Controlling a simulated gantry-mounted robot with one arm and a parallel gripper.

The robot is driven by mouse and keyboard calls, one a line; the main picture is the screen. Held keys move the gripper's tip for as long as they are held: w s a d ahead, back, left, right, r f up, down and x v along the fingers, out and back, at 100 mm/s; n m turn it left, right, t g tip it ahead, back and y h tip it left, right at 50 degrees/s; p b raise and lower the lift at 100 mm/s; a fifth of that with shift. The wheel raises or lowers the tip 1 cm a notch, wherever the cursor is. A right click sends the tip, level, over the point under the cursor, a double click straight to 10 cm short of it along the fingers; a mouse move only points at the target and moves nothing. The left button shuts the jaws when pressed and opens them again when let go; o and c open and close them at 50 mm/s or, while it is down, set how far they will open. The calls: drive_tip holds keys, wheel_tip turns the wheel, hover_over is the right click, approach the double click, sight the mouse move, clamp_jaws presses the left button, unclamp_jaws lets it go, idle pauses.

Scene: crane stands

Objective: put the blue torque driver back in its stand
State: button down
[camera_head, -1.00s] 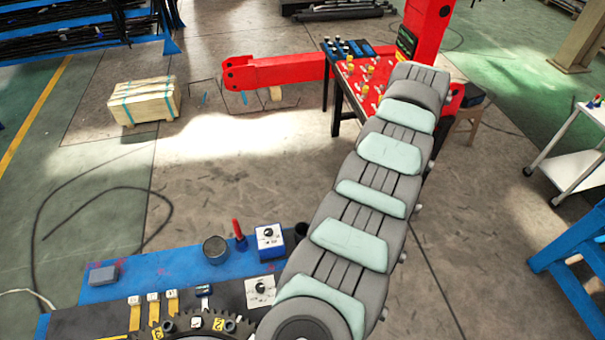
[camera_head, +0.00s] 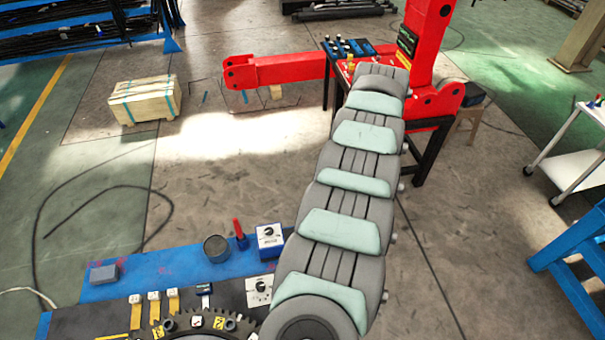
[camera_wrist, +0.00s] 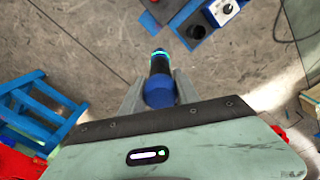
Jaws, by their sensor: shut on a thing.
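In the wrist view my gripper (camera_wrist: 159,92) is shut on the blue torque driver (camera_wrist: 160,75), one finger on each side of its body. The driver has a rounded blue end near the palm, a dark middle and a lit green-blue ring. Its far end points toward the top of the picture. A dark round opening, which looks like the stand (camera_wrist: 197,32), lies above and to the right of the driver, apart from it. In the head view my arm hides the gripper, the driver and the stand.
The blue workbench (camera_head: 140,270) holds a knob box (camera_head: 269,240), a grey cylinder (camera_head: 216,248), a red-handled tool (camera_head: 240,234) and a toothed ring (camera_head: 205,326). A red crane stand (camera_head: 425,45) is behind my arm. Floor between is open.

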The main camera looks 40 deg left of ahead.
drive_tip(key=shift+a+f, duration=0.1)
drive_tip(key=shift+a, duration=0.2)
drive_tip(key=s+a+f+n, duration=0.1)
drive_tip(key=s+a+f, duration=0.1)
drive_tip(key=s+a, duration=0.2)
drive_tip(key=s+a+f+n, duration=0.1)
drive_tip(key=s+a+f, duration=0.1)
drive_tip(key=a, duration=0.7)
drive_tip(key=shift+s+f+p, duration=0.15)
drive_tip(key=shift+s+p, duration=0.25)
drive_tip(key=shift+s, duration=0.5)
idle(0.8)
drive_tip(key=shift+d, duration=0.1)
